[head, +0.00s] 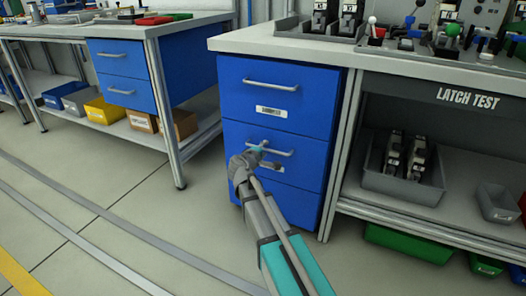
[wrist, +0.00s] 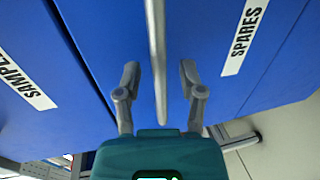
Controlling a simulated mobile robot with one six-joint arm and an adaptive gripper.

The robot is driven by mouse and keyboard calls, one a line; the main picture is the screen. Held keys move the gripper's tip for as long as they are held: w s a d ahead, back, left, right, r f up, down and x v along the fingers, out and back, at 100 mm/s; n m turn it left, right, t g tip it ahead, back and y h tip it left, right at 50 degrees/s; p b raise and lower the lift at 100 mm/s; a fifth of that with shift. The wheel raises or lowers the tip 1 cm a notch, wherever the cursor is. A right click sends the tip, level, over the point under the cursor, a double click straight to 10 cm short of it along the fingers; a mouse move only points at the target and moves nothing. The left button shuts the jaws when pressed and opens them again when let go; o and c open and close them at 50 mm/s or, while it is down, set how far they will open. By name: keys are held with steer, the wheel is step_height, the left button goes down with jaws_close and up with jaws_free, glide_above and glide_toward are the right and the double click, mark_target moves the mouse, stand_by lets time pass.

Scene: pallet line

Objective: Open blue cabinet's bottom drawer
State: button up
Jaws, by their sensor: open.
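The blue cabinet (head: 312,116) stands under the right bench, with three drawer fronts that look shut. Its top drawer carries a label starting "SAMPL" (wrist: 25,80). The bottom drawer (head: 299,206) is partly covered by my arm, and its handle is hidden. My gripper (head: 260,157) is in front of the middle drawer. In the wrist view my gripper (wrist: 159,75) is open, with one finger on each side of a bar handle (wrist: 156,35). This appears to be the middle drawer's handle, beside the "SPARES" label (wrist: 244,36). I cannot tell whether the fingers touch it.
A shelf with a grey bin (head: 399,184) and green bins (head: 408,243) is right of the cabinet, behind a bench leg (head: 339,160). Another bench with blue drawers (head: 121,58) and shelf boxes (head: 107,111) stands left. The floor in front is clear.

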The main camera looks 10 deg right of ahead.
steer(key=shift+w+d, duration=0.15)
steer(key=shift+w, duration=0.05)
steer(key=shift+c, duration=0.2)
jaws_close()
steer(key=shift+a, duration=0.2)
steer(key=shift+f, duration=0.1)
